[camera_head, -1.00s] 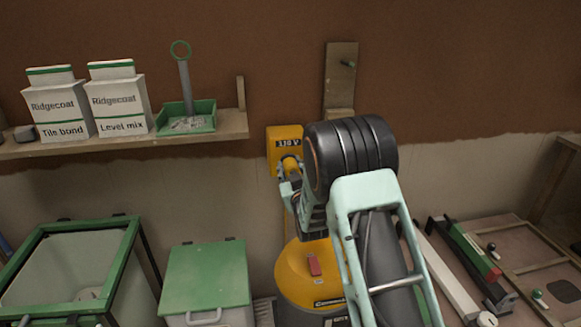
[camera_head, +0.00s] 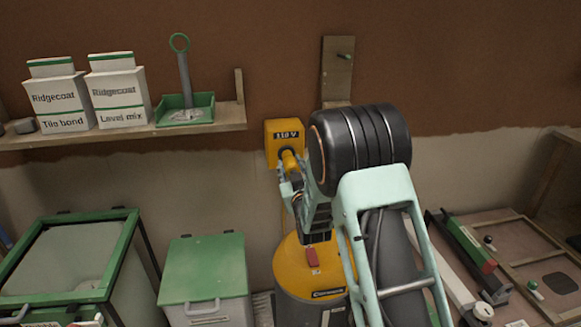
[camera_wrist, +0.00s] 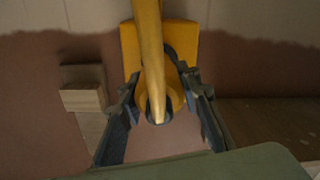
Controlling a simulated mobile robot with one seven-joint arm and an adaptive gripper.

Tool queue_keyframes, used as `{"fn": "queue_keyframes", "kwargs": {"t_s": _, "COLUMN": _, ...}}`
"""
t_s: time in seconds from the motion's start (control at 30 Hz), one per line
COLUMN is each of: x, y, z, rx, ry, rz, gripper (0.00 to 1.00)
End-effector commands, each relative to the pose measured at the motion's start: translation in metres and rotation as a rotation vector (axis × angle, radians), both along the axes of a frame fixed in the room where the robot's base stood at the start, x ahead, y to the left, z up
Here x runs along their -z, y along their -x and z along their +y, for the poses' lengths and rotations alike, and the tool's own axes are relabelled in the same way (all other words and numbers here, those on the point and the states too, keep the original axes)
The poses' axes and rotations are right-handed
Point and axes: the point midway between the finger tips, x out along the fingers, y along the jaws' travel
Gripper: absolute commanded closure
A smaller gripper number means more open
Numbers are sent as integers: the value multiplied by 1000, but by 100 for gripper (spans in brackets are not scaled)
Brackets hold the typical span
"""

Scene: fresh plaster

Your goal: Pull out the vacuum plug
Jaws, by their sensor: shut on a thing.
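The yellow 110 V socket box (camera_head: 285,132) is on the wall in the head view; it also shows in the wrist view (camera_wrist: 186,40). The round yellow plug (camera_head: 289,160) is at the front of the box. In the wrist view the plug (camera_wrist: 174,101) sits between the two fingers, with its yellow cable (camera_wrist: 149,45) running across the box. My gripper (camera_wrist: 160,92) is shut on the plug. In the head view my gripper (camera_head: 288,186) is partly hidden by my wrist. I cannot tell how deep the plug sits. The yellow vacuum (camera_head: 300,268) stands below.
A shelf (camera_head: 130,133) at upper left holds two Ridgecoat bags and a green tray (camera_head: 197,112). A green-lidded bin (camera_head: 203,268) and a green-framed box (camera_head: 75,255) stand at lower left. A work table with tools (camera_head: 525,262) is at right. A wooden batten (camera_head: 336,70) is above my arm.

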Motion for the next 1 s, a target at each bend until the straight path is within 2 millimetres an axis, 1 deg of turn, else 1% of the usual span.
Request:
{"fn": "queue_keyframes", "kwargs": {"t_s": 0.03, "x": 4, "y": 2, "z": 0, "rx": 0, "ry": 2, "rz": 8, "gripper": 100}}
{"fn": "queue_keyframes", "kwargs": {"t_s": 0.07, "x": 4, "y": 2, "z": 0, "rx": 0, "ry": 2, "rz": 8, "gripper": 68}}
{"fn": "queue_keyframes", "kwargs": {"t_s": 0.2, "x": 3, "y": 2, "z": 0, "rx": 0, "ry": 1, "rz": 7, "gripper": 52}}
{"fn": "queue_keyframes", "kwargs": {"t_s": 0.23, "x": 3, "y": 2, "z": 0, "rx": 0, "ry": 1, "rz": 7, "gripper": 50}}
{"fn": "queue_keyframes", "kwargs": {"t_s": 0.5, "x": 2, "y": 2, "z": 0, "rx": 0, "ry": 1, "rz": 5, "gripper": 50}}
{"fn": "queue_keyframes", "kwargs": {"t_s": 0.63, "x": 2, "y": 8, "z": -2, "rx": 1, "ry": 1, "rz": 6, "gripper": 50}}
{"fn": "queue_keyframes", "kwargs": {"t_s": 0.77, "x": 2, "y": 24, "z": -5, "rx": 0, "ry": 1, "rz": 7, "gripper": 50}}
{"fn": "queue_keyframes", "kwargs": {"t_s": 1.0, "x": 2, "y": 68, "z": -14, "rx": 0, "ry": 1, "rz": 8, "gripper": 50}}
